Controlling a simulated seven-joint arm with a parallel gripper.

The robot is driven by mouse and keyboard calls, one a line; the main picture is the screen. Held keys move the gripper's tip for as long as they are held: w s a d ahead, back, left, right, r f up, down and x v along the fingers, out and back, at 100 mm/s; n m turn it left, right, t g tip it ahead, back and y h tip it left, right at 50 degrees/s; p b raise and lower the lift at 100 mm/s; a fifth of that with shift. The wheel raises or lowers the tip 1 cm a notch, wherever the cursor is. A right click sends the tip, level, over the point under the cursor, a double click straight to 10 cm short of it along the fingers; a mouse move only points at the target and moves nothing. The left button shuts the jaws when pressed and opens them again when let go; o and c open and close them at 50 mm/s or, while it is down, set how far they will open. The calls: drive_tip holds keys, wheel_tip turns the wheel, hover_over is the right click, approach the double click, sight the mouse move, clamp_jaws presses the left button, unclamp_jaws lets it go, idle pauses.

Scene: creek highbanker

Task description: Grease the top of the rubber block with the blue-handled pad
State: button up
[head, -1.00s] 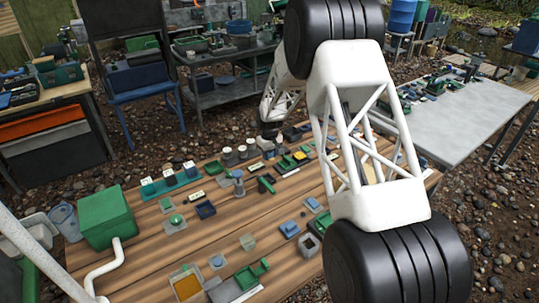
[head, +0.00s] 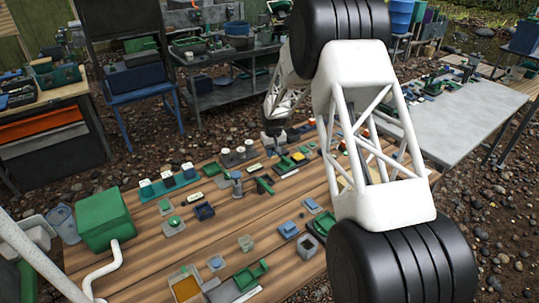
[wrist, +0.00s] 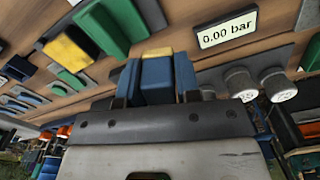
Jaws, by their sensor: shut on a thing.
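My gripper (wrist: 158,84) is shut on the blue-handled pad (wrist: 158,78), seen in the wrist view. The blue handle lies between the two blue-grey fingers, with a yellow part (wrist: 158,53) at its far end. Whether the yellow part touches anything is unclear. In the head view, my gripper (head: 276,138) is small and partly hidden over the far side of the wooden table. A green block (wrist: 113,24) with a dark side stands ahead of the pad in the wrist view. I cannot tell for certain which piece is the rubber block.
A gauge display (wrist: 227,28) reads 0.00 bar, near two white-topped round posts (wrist: 278,84).

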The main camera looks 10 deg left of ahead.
drive_tip(key=w+d+r+m, duration=0.2)
drive_tip(key=d+m, duration=0.3)
drive_tip(key=m, duration=0.2)
drive_tip(key=w+d+r+m, duration=0.3)
drive_tip(key=d+m, duration=0.2)
drive_tip(key=m, duration=0.2)
drive_tip(key=shift+w+d+r+m, duration=0.2)
drive_tip(key=shift+w+r+m, duration=0.05)
drive_tip(key=shift+w+m, duration=0.15)
drive_tip(key=shift+f, duration=0.1)
